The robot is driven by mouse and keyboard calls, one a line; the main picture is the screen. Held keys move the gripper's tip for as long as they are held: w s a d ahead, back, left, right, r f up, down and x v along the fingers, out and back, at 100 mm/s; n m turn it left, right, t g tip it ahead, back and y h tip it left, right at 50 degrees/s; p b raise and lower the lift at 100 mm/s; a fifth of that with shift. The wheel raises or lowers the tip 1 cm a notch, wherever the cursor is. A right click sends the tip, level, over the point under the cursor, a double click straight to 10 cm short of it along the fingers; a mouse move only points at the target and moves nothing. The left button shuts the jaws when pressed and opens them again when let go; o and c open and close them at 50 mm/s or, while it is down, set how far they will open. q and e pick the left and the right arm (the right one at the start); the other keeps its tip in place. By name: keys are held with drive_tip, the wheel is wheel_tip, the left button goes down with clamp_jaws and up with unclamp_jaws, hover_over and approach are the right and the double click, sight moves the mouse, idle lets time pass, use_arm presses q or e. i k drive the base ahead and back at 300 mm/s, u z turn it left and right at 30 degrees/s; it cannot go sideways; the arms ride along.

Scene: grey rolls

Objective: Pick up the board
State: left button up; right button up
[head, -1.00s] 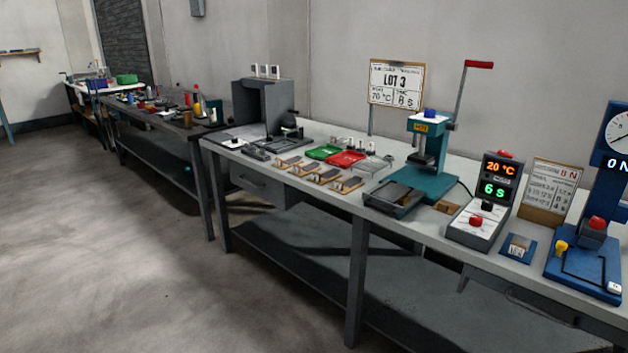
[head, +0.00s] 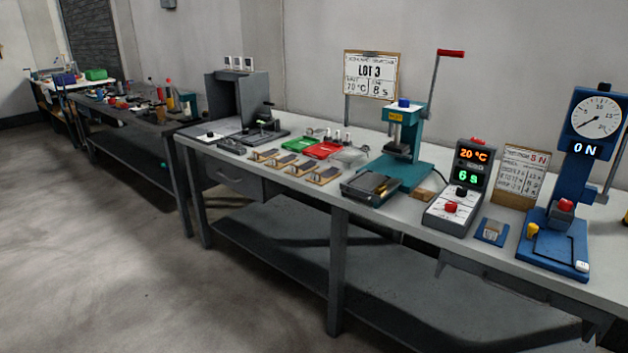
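Several small wooden boards with grey pieces on them lie in a row near the front edge of the grey workbench (head: 410,225); one is the rightmost board (head: 325,175). A framed sign board reading LOT 3 (head: 372,75) stands on a post at the back of the bench. A brown-backed board with a paper sheet (head: 522,175) leans upright between the display box and the blue gauge stand. I cannot tell which of these is the task's board. Neither of my grippers is in view.
A teal lever press (head: 405,150), a display box (head: 462,190) reading 20 °C and 6 S, and a blue gauge stand (head: 570,200) occupy the bench. Green (head: 299,145) and red (head: 324,150) trays lie behind the small boards. The floor (head: 90,250) in front is clear.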

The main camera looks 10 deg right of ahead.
sight(324, 173)
drive_tip(key=u, duration=0.05)
drive_tip(key=i, duration=0.85)
drive_tip(key=z, duration=0.05)
